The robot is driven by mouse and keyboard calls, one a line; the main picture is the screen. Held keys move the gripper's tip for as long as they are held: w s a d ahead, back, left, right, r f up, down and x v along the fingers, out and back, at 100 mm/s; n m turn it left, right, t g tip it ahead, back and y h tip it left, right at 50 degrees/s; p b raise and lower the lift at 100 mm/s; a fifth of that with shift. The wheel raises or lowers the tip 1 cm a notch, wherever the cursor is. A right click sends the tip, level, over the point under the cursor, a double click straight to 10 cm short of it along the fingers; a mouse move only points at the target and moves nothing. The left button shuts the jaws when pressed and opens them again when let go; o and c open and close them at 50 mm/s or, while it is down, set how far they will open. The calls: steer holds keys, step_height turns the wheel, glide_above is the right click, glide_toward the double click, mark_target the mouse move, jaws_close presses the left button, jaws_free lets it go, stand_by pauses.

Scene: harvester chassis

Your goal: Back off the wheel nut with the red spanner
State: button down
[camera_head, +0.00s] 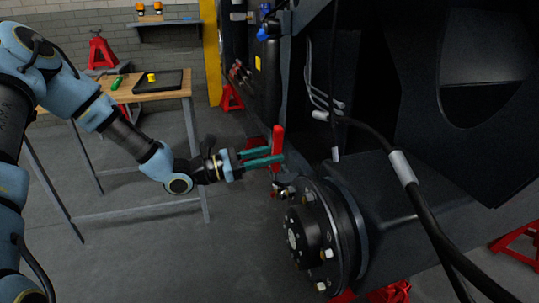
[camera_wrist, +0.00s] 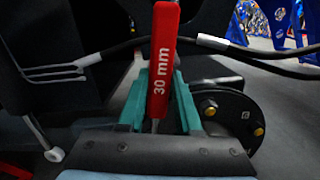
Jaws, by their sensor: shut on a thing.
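The red spanner (camera_head: 277,141) stands upright between the green fingers of my gripper (camera_head: 268,157), which is shut on it. In the wrist view its red handle (camera_wrist: 163,55) is marked "30 mm" and rises between the fingers (camera_wrist: 158,98). Its lower end is close to the upper left of the black wheel hub (camera_head: 309,238); I cannot tell whether it sits on a nut. The hub also shows right of the fingers in the wrist view (camera_wrist: 228,112).
A black hose (camera_head: 375,138) with a grey sleeve hangs in front of the dark chassis (camera_head: 400,195). A workbench (camera_head: 150,93) with a dark tray stands at left. The floor left of the hub is clear.

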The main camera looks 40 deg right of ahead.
mark_target(281, 152)
steer(key=shift+s+d, duration=0.1)
steer(key=shift+d, duration=0.1)
steer(key=shift+p+x, duration=0.3)
steer(key=shift+x, duration=1.05)
steer(key=shift+f, duration=0.15)
steer(key=shift+w+d+r+n+p, duration=0.15)
steer(key=shift+w+d+n+p, duration=0.05)
steer(key=shift+w+n+p, duration=0.25)
steer(key=shift+w+d+r+n+p, duration=0.1)
steer(key=shift+w+d+n+p, duration=0.1)
steer(key=shift+w+n+p, duration=0.25)
steer(key=shift+w+d+f+n, duration=0.1)
steer(key=shift+w+d+n, duration=0.15)
steer(key=shift+w, duration=0.35)
steer(key=shift+p, duration=0.3)
steer(key=w+n, duration=0.1)
steer(key=w+d+n+p, duration=0.1)
steer(key=w, duration=0.1)
steer(key=shift+f+n+t, duration=0.2)
steer(key=shift+n+t, duration=0.05)
steer(key=shift+t, duration=0.05)
